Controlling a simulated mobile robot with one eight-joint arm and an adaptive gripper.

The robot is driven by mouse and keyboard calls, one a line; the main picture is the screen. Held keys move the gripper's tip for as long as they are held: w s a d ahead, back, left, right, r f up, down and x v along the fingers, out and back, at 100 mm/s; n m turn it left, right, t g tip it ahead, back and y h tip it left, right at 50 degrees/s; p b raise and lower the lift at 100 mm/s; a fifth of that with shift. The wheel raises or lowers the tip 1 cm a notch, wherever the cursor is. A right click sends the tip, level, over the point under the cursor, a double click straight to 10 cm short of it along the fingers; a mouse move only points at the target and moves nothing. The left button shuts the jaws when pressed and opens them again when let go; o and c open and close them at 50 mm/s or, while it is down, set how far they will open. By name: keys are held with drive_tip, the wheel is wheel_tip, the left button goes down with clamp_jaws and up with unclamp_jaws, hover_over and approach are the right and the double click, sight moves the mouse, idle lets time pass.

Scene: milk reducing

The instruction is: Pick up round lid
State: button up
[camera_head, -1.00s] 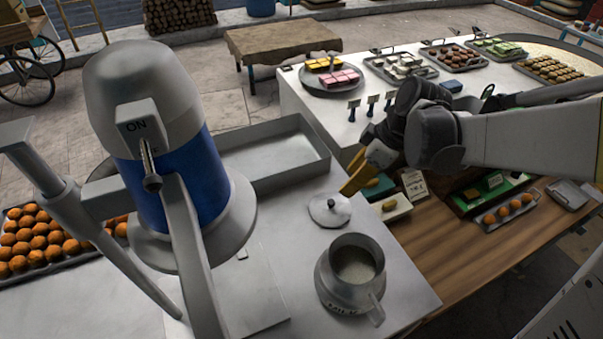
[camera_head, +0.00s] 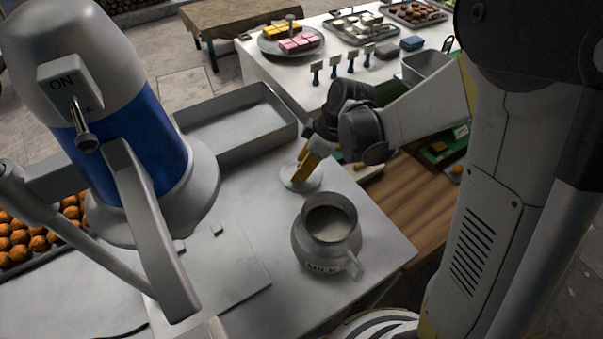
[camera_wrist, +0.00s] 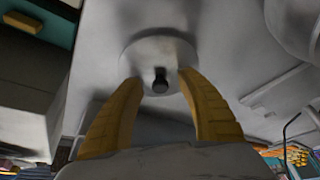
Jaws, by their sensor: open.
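The round lid (camera_head: 300,180) is a flat pale metal disc lying on the grey metal counter (camera_head: 225,235), behind the milk pot. In the wrist view the lid (camera_wrist: 140,52) shows with its dark knob (camera_wrist: 160,80). My gripper (camera_head: 304,170) is over the lid, with its yellow fingers pointing down and partly hiding the lid and its knob. In the wrist view my gripper (camera_wrist: 158,82) is open, with one finger on each side of the knob and nothing held. Whether the fingertips touch the lid, I cannot tell.
The open milk pot (camera_head: 326,245) stands just in front of the lid. An empty metal tray (camera_head: 235,140) lies behind and left. A large blue and grey machine (camera_head: 130,150) fills the left. A white counter with sweets (camera_head: 300,95) is behind.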

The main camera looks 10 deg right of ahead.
clamp_jaws()
